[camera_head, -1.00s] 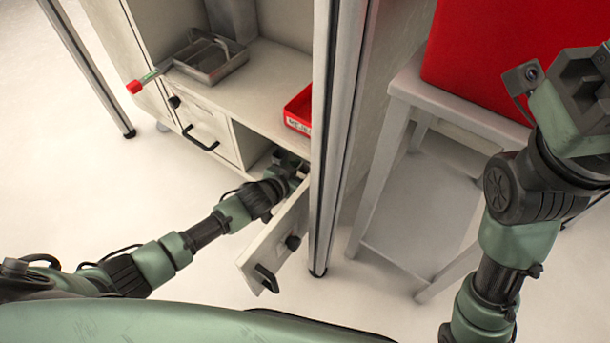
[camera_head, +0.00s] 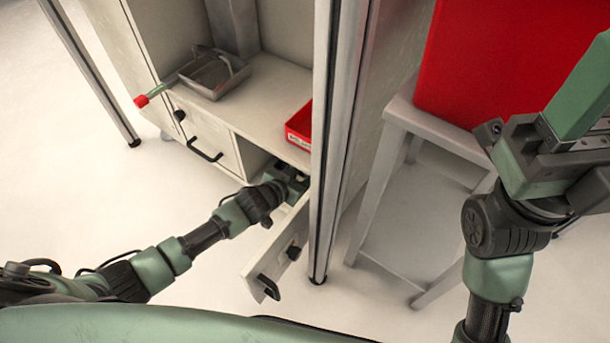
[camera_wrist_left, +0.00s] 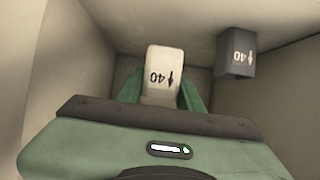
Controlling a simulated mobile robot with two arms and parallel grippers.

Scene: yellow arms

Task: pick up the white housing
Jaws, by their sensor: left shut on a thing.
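The white housing (camera_wrist_left: 164,68) is a small pale block marked "40" with an arrow, in the left wrist view. My left gripper (camera_wrist_left: 161,92) has its green fingers on both sides of it and is shut on it. In the head view my left gripper (camera_head: 291,184) reaches into the open drawer (camera_head: 274,244) of the cabinet, and the housing cannot be made out there. A dark grey block (camera_wrist_left: 236,52), also marked "40", is to the right of the white one. My right gripper (camera_head: 590,125) is at the right edge, partly cut off, its opening unclear.
Pale drawer walls surround my left gripper closely. A metal post (camera_head: 336,150) stands just right of the drawer. The cabinet top holds a metal tray (camera_head: 213,76) and a red bin (camera_head: 300,127). A grey stool (camera_head: 450,125) with a red box (camera_head: 485,60) stands at right.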

